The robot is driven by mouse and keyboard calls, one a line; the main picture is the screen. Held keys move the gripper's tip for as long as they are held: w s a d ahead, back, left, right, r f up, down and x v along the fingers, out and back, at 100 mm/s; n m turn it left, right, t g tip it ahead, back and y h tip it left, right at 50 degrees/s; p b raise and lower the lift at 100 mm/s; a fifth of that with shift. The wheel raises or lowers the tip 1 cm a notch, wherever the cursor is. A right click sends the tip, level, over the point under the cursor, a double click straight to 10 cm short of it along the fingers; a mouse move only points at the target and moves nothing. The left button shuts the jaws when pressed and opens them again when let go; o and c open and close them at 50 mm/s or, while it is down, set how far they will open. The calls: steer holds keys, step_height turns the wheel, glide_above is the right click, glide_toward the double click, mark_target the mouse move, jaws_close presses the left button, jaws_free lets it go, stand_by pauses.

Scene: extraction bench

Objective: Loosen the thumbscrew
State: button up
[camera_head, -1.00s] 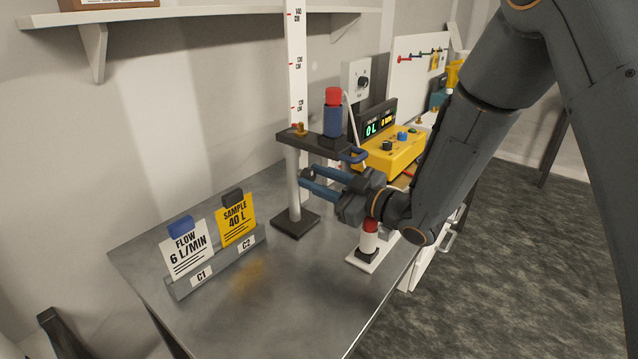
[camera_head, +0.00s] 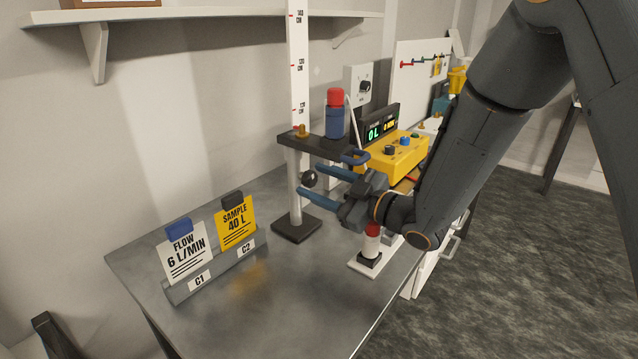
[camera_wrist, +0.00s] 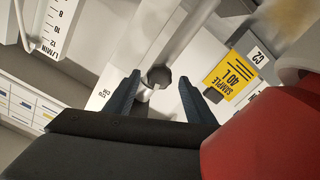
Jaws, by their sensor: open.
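The thumbscrew, a dark round knob (camera_head: 309,178), sits on the pale upright post below the black platform (camera_head: 318,143). My gripper (camera_head: 311,181) is open around the knob in the head view, one finger above it and one below. In the wrist view the grey knob (camera_wrist: 159,77) shows between and just beyond the two blue fingertips (camera_wrist: 158,86). Gaps remain on both sides of it, and I see no contact. The post stands on a dark square base (camera_head: 297,229) on the bench.
A card rack (camera_head: 217,272) with a white FLOW card and a yellow SAMPLE card stands at the front left. A yellow box with knobs (camera_head: 398,153) is behind. The front middle bench (camera_head: 290,300) is clear.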

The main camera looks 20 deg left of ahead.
steer(key=b+v, duration=0.2)
steer(key=v, duration=0.5)
steer(key=shift+d, duration=0.4)
steer(key=shift+s, duration=0.15)
